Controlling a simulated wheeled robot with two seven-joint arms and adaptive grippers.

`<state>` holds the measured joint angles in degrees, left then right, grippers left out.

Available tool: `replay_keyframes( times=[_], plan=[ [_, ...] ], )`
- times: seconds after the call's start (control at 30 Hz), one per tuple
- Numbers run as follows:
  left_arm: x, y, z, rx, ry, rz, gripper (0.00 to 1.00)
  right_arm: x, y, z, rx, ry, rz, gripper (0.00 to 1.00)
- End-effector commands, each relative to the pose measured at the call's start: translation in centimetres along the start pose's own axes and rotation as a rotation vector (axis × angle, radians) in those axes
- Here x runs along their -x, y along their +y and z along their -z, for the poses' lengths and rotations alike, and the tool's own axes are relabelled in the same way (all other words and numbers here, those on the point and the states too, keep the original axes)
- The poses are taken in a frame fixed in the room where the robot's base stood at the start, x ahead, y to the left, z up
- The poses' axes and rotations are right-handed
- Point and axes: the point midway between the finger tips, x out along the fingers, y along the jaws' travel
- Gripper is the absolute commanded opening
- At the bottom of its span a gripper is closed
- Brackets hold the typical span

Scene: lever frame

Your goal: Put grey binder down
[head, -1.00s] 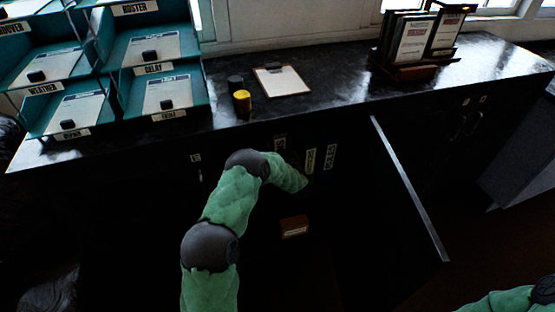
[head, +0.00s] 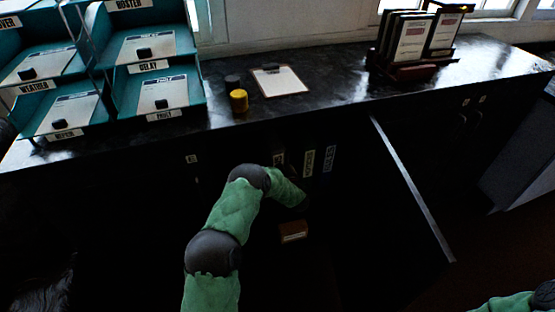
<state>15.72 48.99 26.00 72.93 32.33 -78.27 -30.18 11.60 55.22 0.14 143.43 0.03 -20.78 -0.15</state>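Several binders stand in the dark open cabinet under the counter. Only their spine labels show clearly: a partly covered one (head: 279,159), a pale upright one (head: 309,162) and a bluish one (head: 328,158). I cannot tell which is the grey binder. My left arm, in a green sleeve, reaches into the cabinet in front of these binders. Its gripper is lost in the dark beyond the sleeve, so I cannot see what it holds. Only a bit of my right arm shows at the bottom right corner; its gripper is out of view.
A small brown box (head: 293,232) lies low in the cabinet. An open door (head: 412,190) stands to the right.

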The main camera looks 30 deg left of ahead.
Motion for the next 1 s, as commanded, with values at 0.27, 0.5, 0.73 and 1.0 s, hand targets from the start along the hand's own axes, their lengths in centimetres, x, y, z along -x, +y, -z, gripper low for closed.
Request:
replay_keyframes(
  times=[0.27, 0.5, 0.73, 1.0],
  plan=[
    [0.0, 0.0, 0.1, 0.000, 0.001, 0.000, 1.00, 0.1, 0.0, 0.0, 0.000, 0.000, 0.000, 0.43],
    [1.3, 0.1, 0.1, -0.002, -0.001, -0.001, 1.00, 0.6, -0.2, 0.0, 0.000, 0.000, 0.000, 0.43],
    [5.7, 0.1, 0.3, -0.003, -0.002, -0.003, 1.00, 2.1, -0.8, -0.1, 0.000, 0.000, 0.000, 0.43],
    [10.3, 0.1, 0.2, 0.000, 0.000, -0.002, 1.00, 3.4, -1.2, -0.1, 0.000, 0.000, 0.000, 0.43]
  ],
)
